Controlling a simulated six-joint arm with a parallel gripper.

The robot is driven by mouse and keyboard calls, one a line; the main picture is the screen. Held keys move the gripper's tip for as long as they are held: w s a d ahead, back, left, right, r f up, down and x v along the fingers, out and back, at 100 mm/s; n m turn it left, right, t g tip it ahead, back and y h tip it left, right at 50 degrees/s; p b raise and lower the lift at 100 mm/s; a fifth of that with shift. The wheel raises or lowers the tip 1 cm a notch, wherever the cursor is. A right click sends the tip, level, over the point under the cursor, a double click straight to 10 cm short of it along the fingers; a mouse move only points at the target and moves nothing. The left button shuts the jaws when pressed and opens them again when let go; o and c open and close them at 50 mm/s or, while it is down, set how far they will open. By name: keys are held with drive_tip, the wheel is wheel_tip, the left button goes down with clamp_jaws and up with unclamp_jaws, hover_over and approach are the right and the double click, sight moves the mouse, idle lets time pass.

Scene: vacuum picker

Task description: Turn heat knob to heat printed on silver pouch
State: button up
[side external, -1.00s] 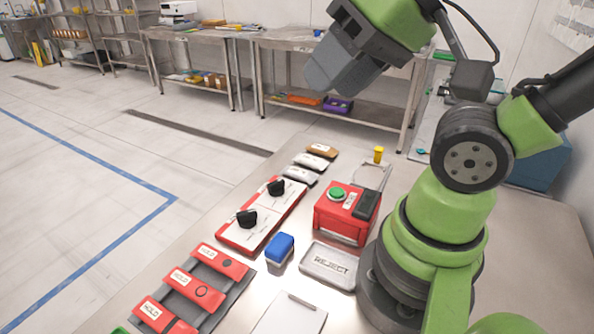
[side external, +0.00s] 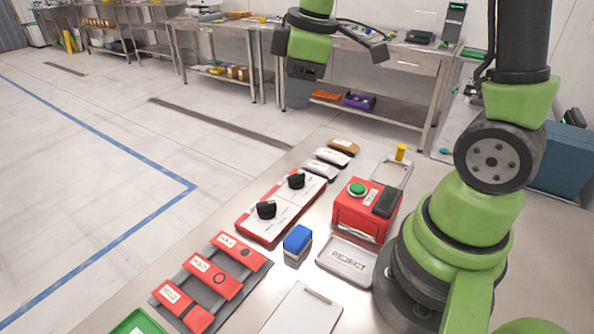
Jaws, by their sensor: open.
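A red-edged white panel (side external: 283,208) carries two black knobs, a far one (side external: 297,180) and a near one (side external: 266,210). Their labels are too small to read, so I cannot tell which is the heat knob. Two silver-grey pouches (side external: 331,156) (side external: 319,170) lie beyond the panel with a brown pouch (side external: 342,146) behind them. The print on the pouches is not legible. My gripper (side external: 297,103) points down in the air, above and apart from the panel and pouches. It is open and holds nothing visible; its fingertips look merged from this side.
A red box with a green button (side external: 357,189) stands right of the panel. A blue block (side external: 297,239), a REJECT tray (side external: 345,262) and a clipboard (side external: 302,310) lie nearer.

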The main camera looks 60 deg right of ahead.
sight(297, 175)
drive_tip(key=w+d+f+n+g, duration=0.1)
drive_tip(key=f+n, duration=0.1)
drive_tip(key=f, duration=0.5)
drive_tip(key=w+d+f+n+g, duration=0.1)
drive_tip(key=d+f+n, duration=0.1)
drive_tip(key=f, duration=0.5)
drive_tip(key=w+d+f+n, duration=0.1)
drive_tip(key=d+f+n, duration=0.1)
drive_tip(key=f, duration=0.5)
drive_tip(key=shift+w+d+f+n+g, duration=0.15)
drive_tip(key=shift+w+n+g, duration=0.15)
drive_tip(key=shift+n+g, duration=0.1)
drive_tip(key=shift+c, duration=0.2)
clamp_jaws()
